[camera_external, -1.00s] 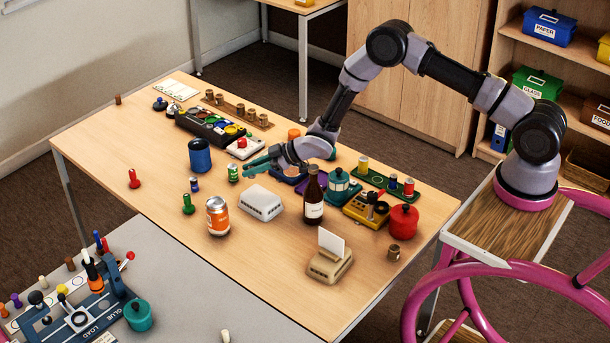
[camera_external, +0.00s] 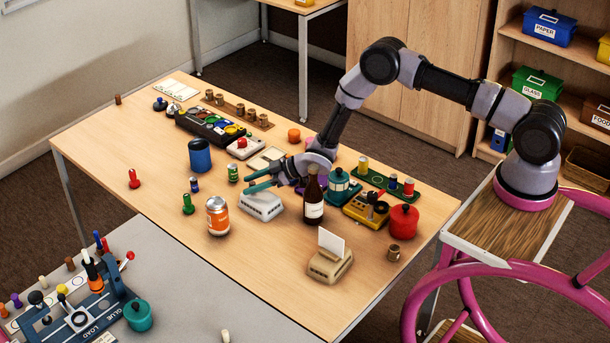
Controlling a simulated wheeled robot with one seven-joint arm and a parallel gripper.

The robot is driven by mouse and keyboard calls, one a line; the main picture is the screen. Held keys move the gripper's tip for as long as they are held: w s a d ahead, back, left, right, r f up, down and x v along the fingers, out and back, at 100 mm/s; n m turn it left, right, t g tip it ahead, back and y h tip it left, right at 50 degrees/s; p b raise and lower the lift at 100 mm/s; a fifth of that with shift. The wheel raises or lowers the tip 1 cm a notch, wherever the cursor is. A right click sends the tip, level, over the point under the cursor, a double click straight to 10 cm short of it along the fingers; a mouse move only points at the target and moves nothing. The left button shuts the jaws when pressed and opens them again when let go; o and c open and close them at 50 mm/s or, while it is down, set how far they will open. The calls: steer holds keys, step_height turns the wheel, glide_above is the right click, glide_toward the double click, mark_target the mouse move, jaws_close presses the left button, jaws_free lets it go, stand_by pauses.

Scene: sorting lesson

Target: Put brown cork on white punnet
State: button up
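The white punnet (camera_external: 261,207), a pale ribbed box that looks upside down, sits in the middle of the table. My gripper (camera_external: 250,181), with teal fingers, is just above its far side and overlaps it in the picture. A brown cork-like piece (camera_external: 394,252) stands alone near the table's right front edge, away from my gripper. A small plain brown cylinder (camera_external: 118,99) stands at the far left edge. I cannot tell for sure which is the task's cork.
A dark bottle (camera_external: 314,199) stands close right of the punnet, and an orange can (camera_external: 217,216) stands to its left front. A beige card holder (camera_external: 329,265) and red pot (camera_external: 403,221) are at the right. Several brown pieces stand on a wooden strip (camera_external: 229,106) behind.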

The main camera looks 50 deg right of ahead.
steer(key=shift+s+d+r, duration=0.15)
steer(key=shift+d+r, duration=0.05)
steer(key=shift+r, duration=0.05)
steer(key=v, duration=0.7)
steer(key=w+d+r+m+h, duration=0.15)
steer(key=d+r, duration=0.25)
steer(key=r, duration=0.7)
steer(key=s+d+r+m+h, duration=0.2)
steer(key=s+d+r, duration=0.15)
steer(key=r, duration=0.55)
steer(key=s+d+r+m+h, duration=0.1)
steer(key=s+d+r, duration=0.25)
steer(key=r, duration=0.45)
steer(key=s+d+r+m+h, duration=0.25)
steer(key=d+r, duration=0.25)
steer(key=r, duration=0.4)
steer(key=s+d+r+m+g, duration=0.1)
steer(key=s+d+r+m, duration=0.1)
steer(key=s+r, duration=0.45)
steer(key=s+d+r+m+g, duration=0.1)
steer(key=s+d+r, duration=0.15)
steer(key=s, duration=0.75)
steer(key=s+a+r+m+g+y, duration=0.1)
steer(key=s+r+m, duration=0.1)
steer(key=s, duration=1.7)
steer(key=shift+s+a+m, duration=0.2)
steer(key=shift+s+m, duration=0.05)
steer(key=shift+m, duration=0.45)
